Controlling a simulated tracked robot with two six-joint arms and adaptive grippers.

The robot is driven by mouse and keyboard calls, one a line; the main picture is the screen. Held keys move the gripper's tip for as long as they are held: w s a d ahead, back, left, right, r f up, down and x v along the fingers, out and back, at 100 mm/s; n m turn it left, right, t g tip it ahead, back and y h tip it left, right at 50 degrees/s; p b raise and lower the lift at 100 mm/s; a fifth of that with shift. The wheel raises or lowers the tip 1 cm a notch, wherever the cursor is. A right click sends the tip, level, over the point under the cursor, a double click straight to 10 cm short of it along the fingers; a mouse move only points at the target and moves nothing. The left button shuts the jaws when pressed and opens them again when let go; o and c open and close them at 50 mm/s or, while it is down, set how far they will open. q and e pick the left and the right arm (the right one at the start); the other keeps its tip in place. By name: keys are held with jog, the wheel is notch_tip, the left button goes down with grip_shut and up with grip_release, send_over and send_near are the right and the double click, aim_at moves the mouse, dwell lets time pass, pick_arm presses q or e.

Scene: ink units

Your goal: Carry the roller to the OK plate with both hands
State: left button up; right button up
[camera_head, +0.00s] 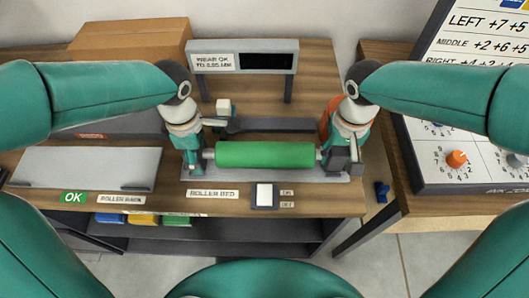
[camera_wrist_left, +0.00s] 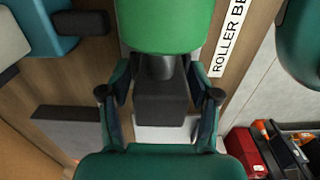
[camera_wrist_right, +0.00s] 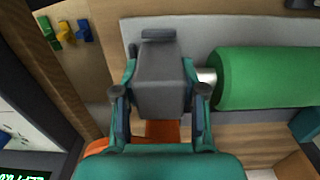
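The green roller (camera_head: 265,154) lies level on the grey roller bed (camera_head: 295,177), with a dark grey block at each end. The OK plate (camera_head: 85,167) is a bare, light grey slab at the left, with a green OK label (camera_head: 73,197) at its front. My left gripper (camera_head: 195,162) is at the roller's left end; in the left wrist view its fingers stand open around the left end block (camera_wrist_left: 162,105), with gaps beside it. My right gripper (camera_head: 342,160) has its fingers close against both sides of the right end block (camera_wrist_right: 161,80).
A display (camera_head: 243,58) on legs stands behind the bed, with a cardboard box (camera_head: 130,40) at back left. A white-topped switch (camera_head: 264,195) sits in front of the bed. A dial panel (camera_head: 465,150) stands at right. Coloured bins (camera_head: 143,219) are below the tabletop.

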aim_at(339, 148)
pick_arm(q)
jog(key=c, duration=0.5)
pick_arm(e)
jog(key=c, duration=0.5)
pick_arm(q)
grip_shut()
pick_arm(e)
grip_shut()
pick_arm(q)
jog(key=shift+w+r, duration=0.1)
pick_arm(e)
jog(key=shift+r, duration=0.1)
